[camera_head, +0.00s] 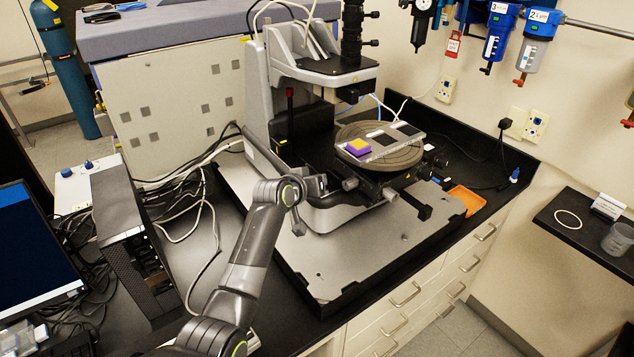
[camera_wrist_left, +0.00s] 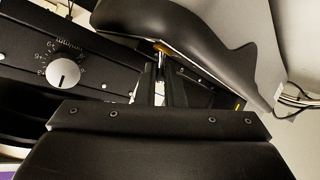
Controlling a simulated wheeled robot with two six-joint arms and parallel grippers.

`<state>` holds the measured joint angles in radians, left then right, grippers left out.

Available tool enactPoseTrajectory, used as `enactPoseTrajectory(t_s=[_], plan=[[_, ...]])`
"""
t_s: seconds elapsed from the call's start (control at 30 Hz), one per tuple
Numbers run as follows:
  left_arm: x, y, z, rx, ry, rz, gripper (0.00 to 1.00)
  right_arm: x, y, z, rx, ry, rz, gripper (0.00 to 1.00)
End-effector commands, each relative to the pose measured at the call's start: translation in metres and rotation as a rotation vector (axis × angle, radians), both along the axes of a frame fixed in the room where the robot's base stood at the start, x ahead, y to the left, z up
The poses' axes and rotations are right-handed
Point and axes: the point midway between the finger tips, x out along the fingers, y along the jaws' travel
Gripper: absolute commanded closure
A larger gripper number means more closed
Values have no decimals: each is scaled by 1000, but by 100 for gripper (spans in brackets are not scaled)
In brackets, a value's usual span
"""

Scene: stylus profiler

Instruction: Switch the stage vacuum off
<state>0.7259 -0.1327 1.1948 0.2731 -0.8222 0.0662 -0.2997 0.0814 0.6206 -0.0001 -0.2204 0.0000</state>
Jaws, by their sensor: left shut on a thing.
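My left gripper (camera_head: 320,184) reaches the front left of the profiler (camera_head: 262,100), beside its base, and is partly hidden behind my own wrist in the head view. In the left wrist view the narrow black fingers (camera_wrist_left: 161,78) are closed together on a small metal switch lever (camera_wrist_left: 161,60) on the black panel. The lever's tilt and any label are too small or hidden to read. The round stage (camera_head: 408,157) carries a pale plate (camera_head: 385,149) with a yellow and purple block and dark squares. My right gripper is in neither view.
A round silver dial (camera_wrist_left: 62,72) with a printed scale sits on the black panel left of my fingers. Stage knobs (camera_head: 350,184) stand close to the right of my gripper. The pale base plate (camera_head: 345,258) is clear in front.

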Motion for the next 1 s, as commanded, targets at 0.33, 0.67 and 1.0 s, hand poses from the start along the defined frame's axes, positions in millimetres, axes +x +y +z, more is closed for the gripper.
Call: enactPoseTrajectory(t_s=[0.33, 0.67, 1.0], plan=[[0, 0, -2, 1, 4, 0, 87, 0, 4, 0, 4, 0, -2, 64], [0, 0, -1, 0, 1, 0, 70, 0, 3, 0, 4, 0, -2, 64], [-11, 6, 5, -1, -1, 0, 70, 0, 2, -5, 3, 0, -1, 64]])
